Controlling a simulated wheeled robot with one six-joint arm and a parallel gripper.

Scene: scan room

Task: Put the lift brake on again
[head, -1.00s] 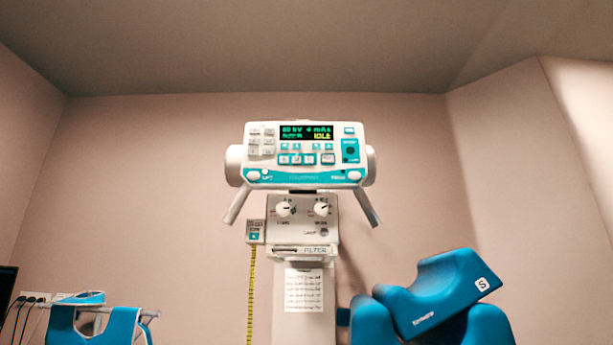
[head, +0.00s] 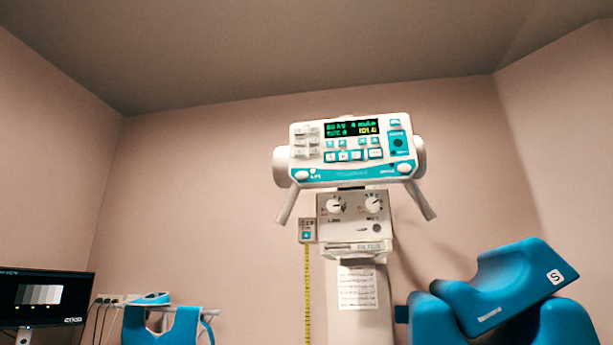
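The white and teal control panel (head: 352,150) of the X-ray unit stands at the centre right in the head view, with a lit display (head: 351,129) and rows of buttons. A white round knob (head: 302,175) sits at its lower left corner beside a label that seems to read "LIFT", and a similar knob (head: 404,167) sits at its lower right. Below is a box with two dials (head: 354,206). Slanted handles flank the panel. The brake's state cannot be told from here. My gripper is not in view.
A yellow measuring tape (head: 307,295) hangs beside the column (head: 374,320). Blue padded supports (head: 505,295) stand at the lower right. A monitor (head: 42,298) and a rail with blue items (head: 165,322) are at the lower left. The wall behind is bare.

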